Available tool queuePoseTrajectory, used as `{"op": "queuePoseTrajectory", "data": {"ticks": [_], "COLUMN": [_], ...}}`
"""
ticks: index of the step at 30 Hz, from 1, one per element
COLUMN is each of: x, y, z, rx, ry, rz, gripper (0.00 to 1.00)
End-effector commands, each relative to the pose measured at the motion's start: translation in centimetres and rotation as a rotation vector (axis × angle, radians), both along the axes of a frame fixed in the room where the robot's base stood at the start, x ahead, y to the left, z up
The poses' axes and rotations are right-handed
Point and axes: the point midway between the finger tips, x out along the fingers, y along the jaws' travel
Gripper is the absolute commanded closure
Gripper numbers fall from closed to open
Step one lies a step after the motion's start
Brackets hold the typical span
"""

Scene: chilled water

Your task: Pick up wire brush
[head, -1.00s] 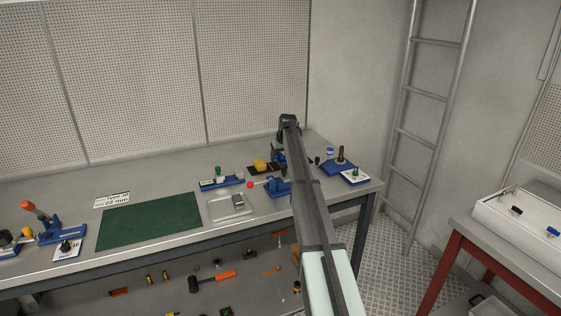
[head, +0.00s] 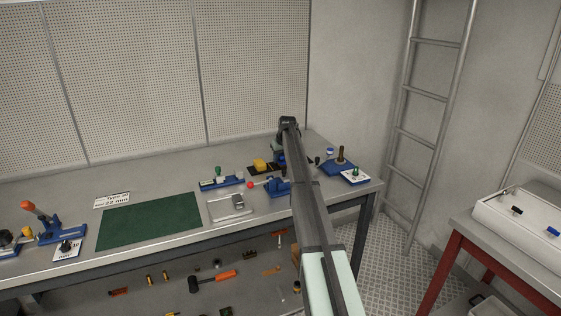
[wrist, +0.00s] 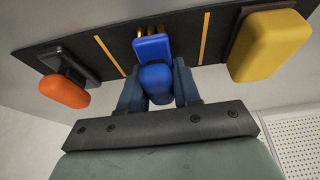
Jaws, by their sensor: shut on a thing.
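The wire brush (wrist: 153,48) shows in the wrist view as a blue handle and body with brass-coloured bits at its far end. It sits at a dark tray (wrist: 105,32) between two yellow stripes. My gripper (wrist: 156,80) has one finger on each side of the blue handle and is shut on it. Whether the brush touches the tray or is just above it, I cannot tell.
In the wrist view, an orange-ended tool (wrist: 64,90) lies left of the brush and a yellow block (wrist: 270,45) right. In the head view, a blue fixture (head: 278,187) stands close to my arm. A green mat (head: 150,221) lies clear on the bench.

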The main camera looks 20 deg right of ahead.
Motion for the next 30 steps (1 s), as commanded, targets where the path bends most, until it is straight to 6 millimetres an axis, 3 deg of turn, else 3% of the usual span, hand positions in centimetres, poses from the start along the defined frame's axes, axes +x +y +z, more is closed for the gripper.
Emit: {"op": "queuePoseTrajectory", "data": {"ticks": [11,17,27,30], "x": [0.0,0.1,0.1,0.1], "y": [0.0,0.0,0.0,0.0], "z": [0.8,3.2,8.9,9.7], "rx": [0.0,0.0,0.0,0.0], "ry": [-0.001,-0.001,-0.001,0.0], "rz": [0.0,0.0,0.0,0.0], "gripper": [1.0,1.0,1.0,1.0]}}
